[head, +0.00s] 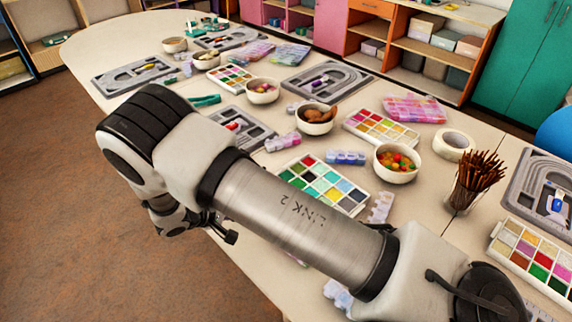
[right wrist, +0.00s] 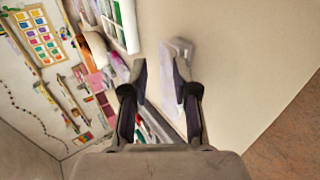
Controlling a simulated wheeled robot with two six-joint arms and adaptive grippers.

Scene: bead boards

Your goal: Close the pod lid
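My right arm crosses the head view from the lower right. Its gripper (head: 226,232) hangs at the table's near edge, partly hidden by the arm. In the right wrist view the right gripper (right wrist: 160,85) has its two dark fingers apart, with a gap between them. A pale lilac, translucent pod (right wrist: 170,58) lies on the table beyond and between the fingers, partly covered by the right-hand finger. A whitish part stands at its far end; I cannot tell whether this is its lid. Contact with the fingers is unclear. My left gripper is not in view.
Color palettes (head: 323,184), bead bowls (head: 397,162), grey bead boards (head: 328,80) and other pods (head: 345,157) crowd the table. A cup of brown sticks (head: 474,182) and a tape roll (head: 453,145) stand at right. Bare table (right wrist: 240,60) lies right of the pod in the wrist view.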

